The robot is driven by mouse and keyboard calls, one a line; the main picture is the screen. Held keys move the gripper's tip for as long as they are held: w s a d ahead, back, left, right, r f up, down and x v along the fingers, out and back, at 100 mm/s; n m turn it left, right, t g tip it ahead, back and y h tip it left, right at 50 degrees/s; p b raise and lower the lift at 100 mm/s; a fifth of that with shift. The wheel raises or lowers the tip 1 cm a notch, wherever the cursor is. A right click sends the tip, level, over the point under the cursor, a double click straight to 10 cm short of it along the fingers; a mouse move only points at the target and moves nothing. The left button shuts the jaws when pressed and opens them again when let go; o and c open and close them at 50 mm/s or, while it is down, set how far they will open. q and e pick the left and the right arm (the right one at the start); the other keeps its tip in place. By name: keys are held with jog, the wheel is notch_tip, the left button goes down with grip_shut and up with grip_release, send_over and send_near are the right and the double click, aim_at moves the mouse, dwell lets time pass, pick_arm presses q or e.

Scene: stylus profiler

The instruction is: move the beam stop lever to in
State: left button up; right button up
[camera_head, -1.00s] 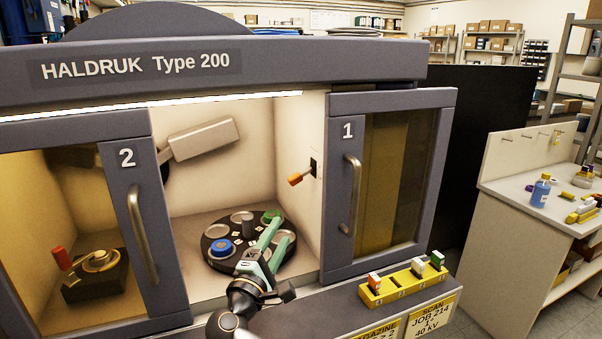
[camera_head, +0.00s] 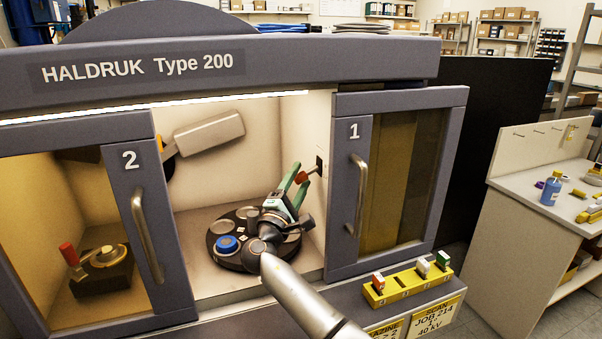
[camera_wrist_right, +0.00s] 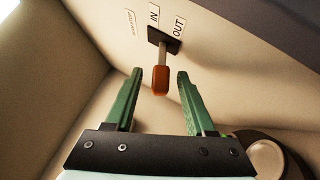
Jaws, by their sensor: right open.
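The beam stop lever (camera_wrist_right: 161,80) has an orange-red handle on a metal shaft, coming out of a black slot plate (camera_wrist_right: 164,41) on the chamber's right inner wall. IN and OUT labels sit beside the plate in the right wrist view; I cannot tell surely which one the lever stands at. In the head view the lever (camera_head: 302,178) is partly covered by my right gripper. My right gripper (camera_wrist_right: 160,74) is open, its green fingers on either side of the handle's line, with visible gaps on both sides. My left gripper is not in view.
A dark round carousel (camera_head: 228,261) with a blue-ringed sample lies below my right arm. Door 1 (camera_head: 395,180) is right of the opening, door 2 (camera_head: 135,215) left. A yellow rack (camera_head: 405,288) with small coloured blocks stands on the front ledge.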

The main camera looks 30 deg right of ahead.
jog(key=shift+w+d+r, duration=0.2)
jog(key=shift+w+d, duration=0.15)
jog(key=shift+d, duration=0.2)
grip_shut()
dwell(1.1)
